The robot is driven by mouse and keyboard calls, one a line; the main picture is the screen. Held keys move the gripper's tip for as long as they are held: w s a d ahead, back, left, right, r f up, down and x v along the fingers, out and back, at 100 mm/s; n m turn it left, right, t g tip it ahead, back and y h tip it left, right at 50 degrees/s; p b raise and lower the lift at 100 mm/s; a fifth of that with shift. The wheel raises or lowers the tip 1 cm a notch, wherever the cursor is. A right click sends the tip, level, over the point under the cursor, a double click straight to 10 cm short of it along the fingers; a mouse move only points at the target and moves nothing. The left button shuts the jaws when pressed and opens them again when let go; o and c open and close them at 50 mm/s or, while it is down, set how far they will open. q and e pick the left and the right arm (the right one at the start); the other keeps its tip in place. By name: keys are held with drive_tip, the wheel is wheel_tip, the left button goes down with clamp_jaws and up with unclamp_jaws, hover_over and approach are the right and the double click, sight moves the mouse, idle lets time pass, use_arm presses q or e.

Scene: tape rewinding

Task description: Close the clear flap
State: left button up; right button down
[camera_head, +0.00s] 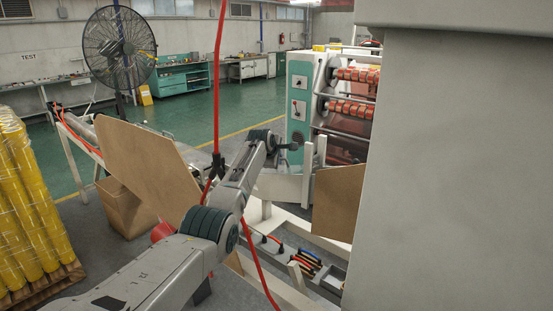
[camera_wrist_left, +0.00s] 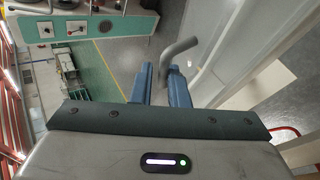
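My left gripper (camera_head: 290,146) is at the end of my outstretched left arm, in front of the machine's lower left side. In the left wrist view its two blue fingers (camera_wrist_left: 161,84) stand apart. A bent grey handle (camera_wrist_left: 180,47) reaches down to the gap between the fingertips, close to the right finger. I cannot tell whether they touch. A see-through panel, seemingly the clear flap (camera_wrist_left: 232,45), shows beside the handle. In the head view the flap is hard to make out near the rolls. My right gripper is out of view.
The rewinding machine (camera_head: 299,95) carries rolls of red and yellow tape (camera_head: 350,109). Brown boards (camera_head: 140,160) stand at the left and at the right (camera_head: 337,203). Wrapped yellow rolls (camera_head: 25,200) stand on a pallet. A red hose (camera_head: 218,80) hangs along my arm.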

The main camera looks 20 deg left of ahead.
use_arm(q)
drive_tip(key=o, duration=0.3)
drive_tip(key=shift+w+d+r, duration=0.15)
drive_tip(key=shift+w+r, duration=0.25)
drive_tip(key=shift+r, duration=0.3)
drive_tip(key=shift+o, duration=0.2)
drive_tip(key=shift+w+d+f, duration=0.1)
drive_tip(key=shift+w+f, duration=0.1)
drive_tip(key=shift+f, duration=0.1)
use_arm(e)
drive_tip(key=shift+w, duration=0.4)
use_arm(q)
drive_tip(key=shift+f, duration=0.15)
